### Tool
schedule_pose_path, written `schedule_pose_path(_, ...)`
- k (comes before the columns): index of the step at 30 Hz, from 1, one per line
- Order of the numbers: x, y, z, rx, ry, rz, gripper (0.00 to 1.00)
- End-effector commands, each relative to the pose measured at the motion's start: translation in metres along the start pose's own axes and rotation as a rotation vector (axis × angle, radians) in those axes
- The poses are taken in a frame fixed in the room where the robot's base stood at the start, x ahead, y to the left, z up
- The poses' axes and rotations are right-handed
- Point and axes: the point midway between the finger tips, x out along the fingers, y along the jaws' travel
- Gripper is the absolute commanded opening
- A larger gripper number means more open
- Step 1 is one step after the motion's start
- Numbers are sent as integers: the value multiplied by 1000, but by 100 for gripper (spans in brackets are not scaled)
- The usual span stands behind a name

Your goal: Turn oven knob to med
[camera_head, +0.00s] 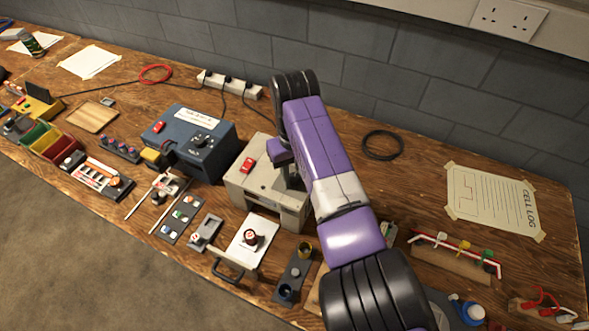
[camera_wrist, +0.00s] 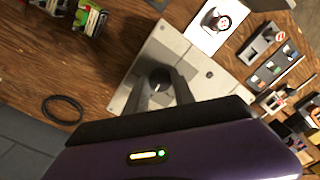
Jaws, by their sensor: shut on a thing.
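The oven is a beige box (camera_head: 262,184) on the bench, with a red switch (camera_head: 247,164) on its top. In the wrist view, the oven's pale top (camera_wrist: 143,62) carries a dark round knob (camera_wrist: 160,77). My gripper (camera_wrist: 161,88) reaches down to it, with one finger on each side, shut on the knob. In the head view, my gripper (camera_head: 291,180) is over the right part of the oven top, and my purple arm hides much of it. The knob's pointer and any setting marks cannot be read.
A white tray (camera_head: 262,236) with a dark handle sticks out at the oven's front, bearing a small red-and-dark piece (camera_head: 250,238). A blue box (camera_head: 190,140) stands left of the oven. Small fixtures line the front edge. A black cable ring (camera_head: 382,145) lies behind right, near clear bench.

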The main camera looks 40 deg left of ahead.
Motion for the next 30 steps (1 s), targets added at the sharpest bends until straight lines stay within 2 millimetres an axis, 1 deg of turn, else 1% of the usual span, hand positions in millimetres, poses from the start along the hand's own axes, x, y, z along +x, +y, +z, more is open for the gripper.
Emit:
schedule_pose_path(9, -1, 0, 0, 104, 1, 1, 0)
schedule_pose_path(24, -1, 0, -1, 120, 3, 1, 0)
schedule_pose_path(25, -1, 0, -1, 120, 3, 1, 34)
schedule_pose_path(27, -1, 0, -1, 120, 3, 1, 48)
schedule_pose_path(28, -1, 0, -1, 120, 3, 1, 52)
schedule_pose_path(30, -1, 0, -1, 119, 3, 1, 52)
